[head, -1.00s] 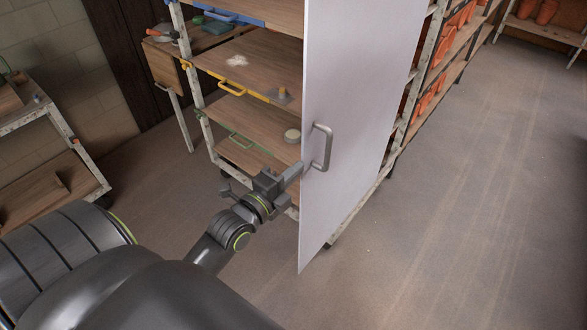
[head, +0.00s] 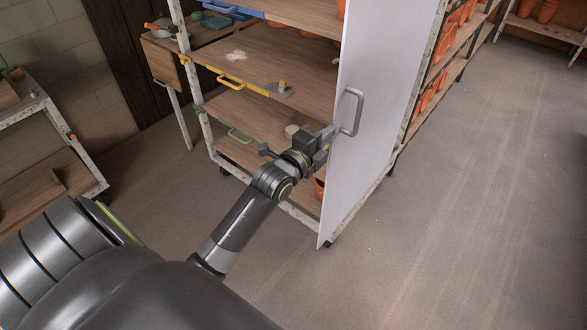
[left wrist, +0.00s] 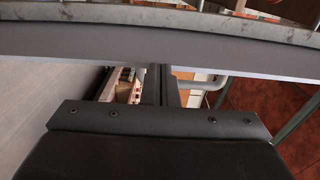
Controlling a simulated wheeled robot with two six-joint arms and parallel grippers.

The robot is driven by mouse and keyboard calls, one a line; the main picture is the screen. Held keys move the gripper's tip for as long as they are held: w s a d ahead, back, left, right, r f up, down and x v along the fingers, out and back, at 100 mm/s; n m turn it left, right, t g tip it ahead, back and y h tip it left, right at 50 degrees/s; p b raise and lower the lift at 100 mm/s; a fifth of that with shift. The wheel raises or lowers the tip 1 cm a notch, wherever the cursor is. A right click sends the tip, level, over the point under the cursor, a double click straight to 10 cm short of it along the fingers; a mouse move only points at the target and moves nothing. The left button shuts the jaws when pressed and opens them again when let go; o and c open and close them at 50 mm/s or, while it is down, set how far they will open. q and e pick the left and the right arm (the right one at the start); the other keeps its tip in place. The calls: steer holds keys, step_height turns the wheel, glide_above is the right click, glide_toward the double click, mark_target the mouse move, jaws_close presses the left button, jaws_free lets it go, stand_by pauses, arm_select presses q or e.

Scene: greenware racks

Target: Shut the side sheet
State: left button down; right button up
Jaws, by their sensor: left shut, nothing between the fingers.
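The side sheet (head: 375,120) is a tall pale panel with a grey bar handle (head: 358,112). It stands out at an angle at the right of the wooden shelf rack, whose front is uncovered. My left gripper (head: 327,132) is shut and empty, its fingertips at the sheet's near left edge, just left of the handle and not around it. In the left wrist view the shut fingers (left wrist: 160,85) end against or very near a pale band that looks like the sheet (left wrist: 120,43); contact is hard to tell. My right gripper is out of view.
The rack's shelves (head: 270,65) have yellow, blue and green pulls and small items. A small table (head: 160,62) stands behind its left side and another rack (head: 50,115) at far left. The floor (head: 470,200) at right is clear.

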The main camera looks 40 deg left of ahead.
arm_select(q)
steer(key=w+d+b, duration=0.1)
steer(key=w+b, duration=0.4)
steer(key=w, duration=1)
steer(key=shift+f, duration=0.1)
